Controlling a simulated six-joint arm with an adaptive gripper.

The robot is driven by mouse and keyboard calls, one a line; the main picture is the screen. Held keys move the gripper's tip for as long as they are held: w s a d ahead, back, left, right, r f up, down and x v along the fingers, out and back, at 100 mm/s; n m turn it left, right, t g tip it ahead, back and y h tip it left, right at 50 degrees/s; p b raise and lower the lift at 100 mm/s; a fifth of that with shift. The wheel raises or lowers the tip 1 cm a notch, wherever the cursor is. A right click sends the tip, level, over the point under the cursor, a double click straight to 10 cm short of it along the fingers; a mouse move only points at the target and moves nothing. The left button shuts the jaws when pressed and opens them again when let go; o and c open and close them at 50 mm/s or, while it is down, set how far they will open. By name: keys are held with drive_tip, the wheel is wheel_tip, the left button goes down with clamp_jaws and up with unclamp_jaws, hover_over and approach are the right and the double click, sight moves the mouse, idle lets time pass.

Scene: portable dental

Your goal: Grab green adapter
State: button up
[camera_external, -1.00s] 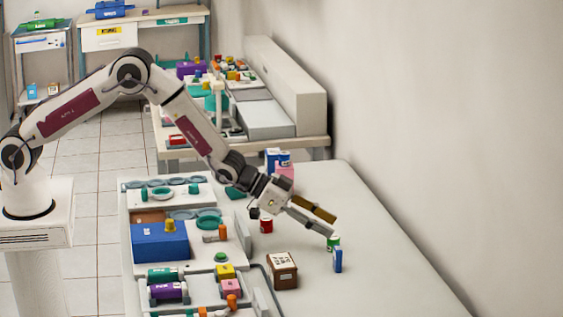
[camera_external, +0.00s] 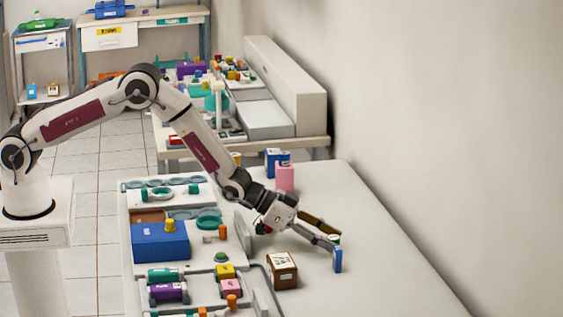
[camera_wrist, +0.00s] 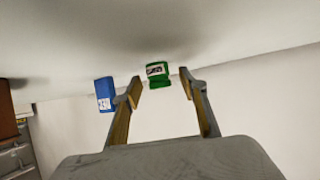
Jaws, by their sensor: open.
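The green adapter (camera_wrist: 160,82) has a white label and shows in the wrist view just beyond and between my fingertips. In the external view only a small part of the green adapter (camera_external: 335,238) shows; my fingers hide the rest. My gripper (camera_external: 335,240) is open, low over the right part of the white table. In the wrist view the gripper (camera_wrist: 160,90) has one finger on each side of the adapter's line, with nothing held. I cannot tell whether the fingers touch the adapter.
A blue box (camera_external: 338,260) stands close beside the adapter and near one finger; it also shows in the wrist view (camera_wrist: 105,94). A brown box (camera_external: 282,270) stands to the left. A pink box (camera_external: 285,177) is farther back. The table (camera_external: 400,265) is clear toward the front right.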

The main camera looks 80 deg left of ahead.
drive_tip(key=shift+w+d+f, duration=0.25)
drive_tip(key=shift+w+f, duration=0.05)
drive_tip(key=shift+w, duration=0.2)
clamp_jaws()
